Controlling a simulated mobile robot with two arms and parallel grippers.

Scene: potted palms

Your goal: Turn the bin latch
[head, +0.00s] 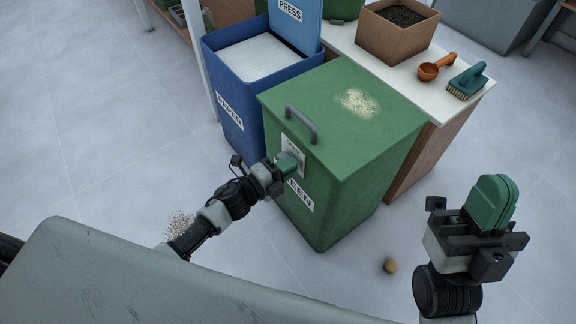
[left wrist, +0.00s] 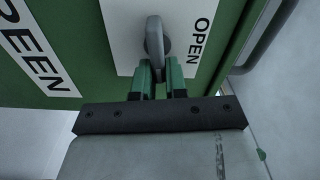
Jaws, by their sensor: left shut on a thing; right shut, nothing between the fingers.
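The green bin (head: 330,190) stands in the middle of the head view with its lid closed and a grey handle (head: 301,124) on top. Its latch, a grey lever (left wrist: 155,45), sits on a white plate marked OPEN (left wrist: 190,15) in the left wrist view. My left gripper (head: 291,163) is at the bin's front; in the left wrist view its green fingers (left wrist: 160,78) are shut on the latch's lower end. In the head view the gripper hides the latch. My right gripper (head: 490,203) is shut and empty, raised to the right of the bin.
A blue paper bin (head: 232,118) stands left of the green bin. Behind it, a white-topped bench (head: 455,106) holds a box of soil (head: 397,30), an orange scoop (head: 436,66) and a brush (head: 467,81). A small brown ball (head: 390,265) lies on the floor.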

